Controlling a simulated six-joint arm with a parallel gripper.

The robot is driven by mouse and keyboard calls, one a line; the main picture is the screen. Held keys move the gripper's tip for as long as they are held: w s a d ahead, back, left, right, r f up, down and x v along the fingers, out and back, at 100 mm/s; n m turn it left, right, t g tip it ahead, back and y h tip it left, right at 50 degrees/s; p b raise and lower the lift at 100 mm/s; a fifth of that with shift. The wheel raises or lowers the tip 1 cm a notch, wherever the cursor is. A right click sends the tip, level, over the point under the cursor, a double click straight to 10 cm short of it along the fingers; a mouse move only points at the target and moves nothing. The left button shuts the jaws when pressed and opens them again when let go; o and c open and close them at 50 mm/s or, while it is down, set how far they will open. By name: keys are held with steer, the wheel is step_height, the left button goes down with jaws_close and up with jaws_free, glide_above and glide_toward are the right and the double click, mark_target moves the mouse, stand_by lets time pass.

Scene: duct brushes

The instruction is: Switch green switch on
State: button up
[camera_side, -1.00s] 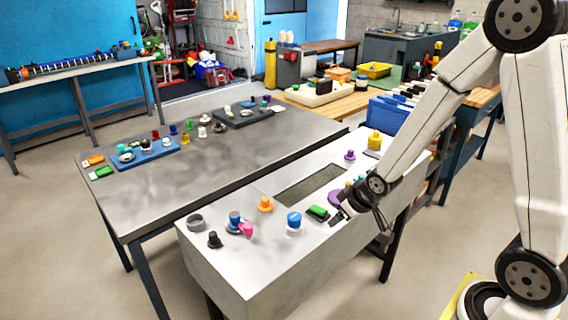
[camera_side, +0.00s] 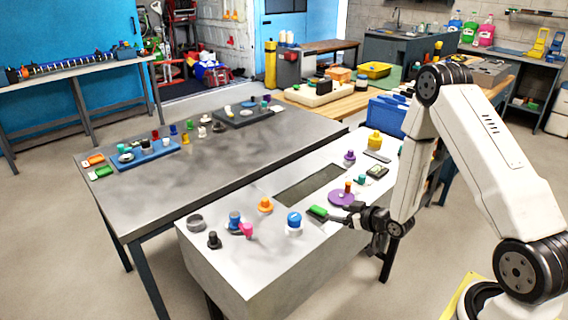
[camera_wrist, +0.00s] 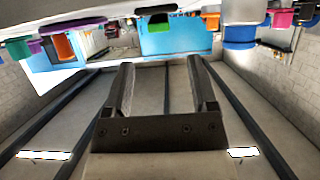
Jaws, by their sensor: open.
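The green switch (camera_side: 317,211) is a small green rocker-like block on the white bench top, right of the blue-topped knob. My gripper (camera_side: 338,217) is low at the bench's front edge, lying roughly level, with its fingers pointing left at the green switch. The fingertips are close to its right side; I cannot tell whether they touch it. In the wrist view my gripper (camera_wrist: 160,64) shows two parted fingers with nothing between them.
The blue-topped knob (camera_side: 294,221) stands left of the switch. A purple disc (camera_side: 341,198) with an orange post lies behind my gripper. An orange knob (camera_side: 265,205), a pink piece (camera_side: 246,230) and a black knob (camera_side: 214,240) stand further left. A recessed panel (camera_side: 309,184) lies behind.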

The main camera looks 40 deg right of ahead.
mark_target(320, 209)
steer(key=shift+w, duration=0.15)
steer(key=shift+x, duration=3.75)
steer(key=shift+c, duration=0.2)
jaws_close()
